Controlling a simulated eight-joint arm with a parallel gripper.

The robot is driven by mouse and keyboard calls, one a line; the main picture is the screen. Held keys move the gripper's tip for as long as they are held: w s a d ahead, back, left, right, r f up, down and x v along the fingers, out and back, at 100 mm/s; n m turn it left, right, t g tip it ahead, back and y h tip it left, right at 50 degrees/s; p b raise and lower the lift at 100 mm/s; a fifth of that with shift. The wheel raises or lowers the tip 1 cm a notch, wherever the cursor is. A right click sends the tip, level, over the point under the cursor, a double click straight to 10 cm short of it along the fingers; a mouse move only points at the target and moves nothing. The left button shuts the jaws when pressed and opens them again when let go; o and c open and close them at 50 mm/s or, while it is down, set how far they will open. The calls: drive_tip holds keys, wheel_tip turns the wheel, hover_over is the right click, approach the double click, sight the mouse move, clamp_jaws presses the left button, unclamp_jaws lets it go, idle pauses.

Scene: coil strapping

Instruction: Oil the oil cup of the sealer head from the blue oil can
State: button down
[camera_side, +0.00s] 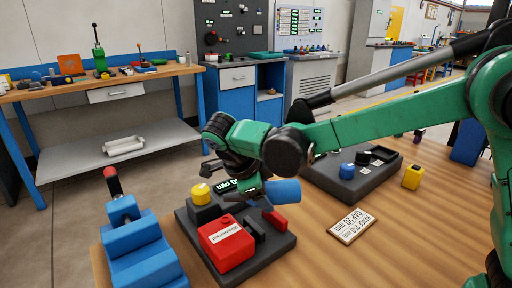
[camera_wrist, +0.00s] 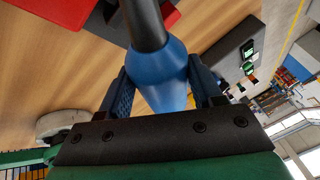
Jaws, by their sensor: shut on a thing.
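My gripper (camera_side: 262,200) is shut on the blue oil can (camera_side: 285,192), above the front dark tray. In the wrist view the can (camera_wrist: 162,75) sits between the two fingers of my gripper (camera_wrist: 160,80), its dark spout pointing toward the top edge. In the side view the can looks tipped well over, and its spout is hidden. Below is a red box with a white label (camera_side: 226,243); part of a red thing also shows in the wrist view (camera_wrist: 55,10). I cannot tell which part is the sealer head's oil cup.
The front tray (camera_side: 285,243) also holds a yellow cylinder (camera_side: 201,193) on a dark block. A blue stepped fixture with a red-knobbed lever (camera_side: 135,240) stands left. A second tray (camera_side: 325,178) holds a blue round piece (camera_side: 347,170). A yellow block (camera_side: 412,177) and a printed card (camera_side: 352,226) lie right.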

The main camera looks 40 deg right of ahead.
idle(0.6)
drive_tip(key=shift+w+a+r+g+h, duration=0.1)
drive_tip(key=shift+a+r+g+h, duration=0.1)
drive_tip(key=shift+r+g+h, duration=0.7)
drive_tip(key=shift+f+t, duration=0.15)
drive_tip(key=shift+t, duration=0.15)
drive_tip(key=shift+w+r+n+h, duration=0.1)
drive_tip(key=shift+r+n+h, duration=0.2)
drive_tip(key=shift+h, duration=0.3)
drive_tip(key=shift+f, duration=0.1)
idle(0.8)
drive_tip(key=shift+d+f+t+y, duration=0.15)
drive_tip(key=shift+f+t+y, duration=0.15)
drive_tip(key=shift+f+y, duration=0.6)
drive_tip(key=shift+r, duration=0.15)
